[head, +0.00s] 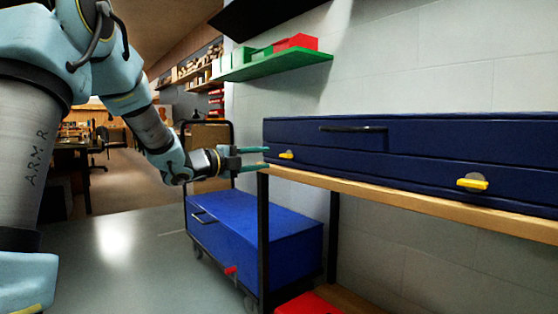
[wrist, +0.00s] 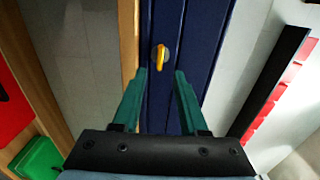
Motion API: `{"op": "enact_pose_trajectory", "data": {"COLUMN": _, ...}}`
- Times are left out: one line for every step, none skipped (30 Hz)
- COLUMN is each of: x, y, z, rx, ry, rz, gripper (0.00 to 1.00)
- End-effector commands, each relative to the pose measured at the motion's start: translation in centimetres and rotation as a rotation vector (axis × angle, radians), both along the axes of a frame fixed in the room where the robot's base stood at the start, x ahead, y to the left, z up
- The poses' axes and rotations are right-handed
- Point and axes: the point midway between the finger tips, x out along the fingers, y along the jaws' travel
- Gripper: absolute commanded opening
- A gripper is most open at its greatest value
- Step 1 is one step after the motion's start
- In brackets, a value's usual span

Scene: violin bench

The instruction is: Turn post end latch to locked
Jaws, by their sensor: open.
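A long dark blue case (head: 400,165) lies on a wooden-topped bench (head: 400,199). Its front has two yellow latches. The latch at the post end (head: 287,155) is at the left, near the bench's black post (head: 263,235). The other latch (head: 473,184) is further right. Both yellow handles lie roughly along the case's length. My gripper (head: 266,158) is open and empty, just left of the post end latch. In the wrist view the latch (wrist: 160,57) sits just beyond my open fingertips (wrist: 160,73), roughly centred between them, with no visible contact.
A blue chest (head: 255,235) on a wheeled cart stands below and left of the bench. A green shelf (head: 272,66) with red and green boxes hangs on the wall above. A red item (head: 308,304) sits under the bench. The grey floor (head: 120,240) at left is clear.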

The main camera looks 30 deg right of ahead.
Motion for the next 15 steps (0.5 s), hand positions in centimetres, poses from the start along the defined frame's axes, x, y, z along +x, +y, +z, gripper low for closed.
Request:
{"op": "enact_pose_trajectory", "data": {"x": 0.2, "y": -1.1, "z": -0.2, "rx": -0.001, "ry": 0.000, "rz": -0.001, "gripper": 0.42}}
{"op": "enact_pose_trajectory", "data": {"x": 0.3, "y": -1.6, "z": -0.2, "rx": -0.002, "ry": 0.000, "rz": -0.001, "gripper": 0.42}}
{"op": "enact_pose_trajectory", "data": {"x": 0.4, "y": -2.4, "z": -0.2, "rx": -0.001, "ry": 0.001, "rz": -0.001, "gripper": 0.42}}
{"op": "enact_pose_trajectory", "data": {"x": 0.5, "y": -2.9, "z": -0.2, "rx": -0.001, "ry": 0.001, "rz": -0.001, "gripper": 0.42}}
{"op": "enact_pose_trajectory", "data": {"x": 0.7, "y": -3.4, "z": -0.2, "rx": -0.001, "ry": 0.001, "rz": 0.001, "gripper": 0.42}}
{"op": "enact_pose_trajectory", "data": {"x": 0.8, "y": -3.9, "z": -0.2, "rx": -0.001, "ry": 0.001, "rz": 0.001, "gripper": 0.42}}
{"op": "enact_pose_trajectory", "data": {"x": 0.9, "y": -4.4, "z": -0.2, "rx": -0.001, "ry": 0.001, "rz": 0.001, "gripper": 0.42}}
{"op": "enact_pose_trajectory", "data": {"x": 1.0, "y": -4.8, "z": -0.2, "rx": 0.000, "ry": 0.002, "rz": 0.001, "gripper": 0.42}}
{"op": "enact_pose_trajectory", "data": {"x": 1.0, "y": -5.2, "z": -0.2, "rx": 0.000, "ry": 0.002, "rz": 0.001, "gripper": 0.42}}
{"op": "enact_pose_trajectory", "data": {"x": 1.1, "y": -5.5, "z": -0.1, "rx": 0.000, "ry": 0.002, "rz": 0.001, "gripper": 0.42}}
{"op": "enact_pose_trajectory", "data": {"x": 1.2, "y": -5.7, "z": -0.1, "rx": 0.000, "ry": 0.002, "rz": 0.002, "gripper": 0.42}}
{"op": "enact_pose_trajectory", "data": {"x": 1.2, "y": -6.0, "z": -0.1, "rx": 0.000, "ry": 0.002, "rz": 0.002, "gripper": 0.42}}
{"op": "enact_pose_trajectory", "data": {"x": 1.3, "y": -6.1, "z": -0.1, "rx": 0.000, "ry": 0.003, "rz": 0.003, "gripper": 0.42}}
{"op": "enact_pose_trajectory", "data": {"x": 1.3, "y": -6.3, "z": -0.1, "rx": -0.001, "ry": 0.003, "rz": 0.003, "gripper": 0.42}}
{"op": "enact_pose_trajectory", "data": {"x": 1.3, "y": -6.4, "z": 0.0, "rx": -0.001, "ry": 0.003, "rz": 0.003, "gripper": 0.42}}
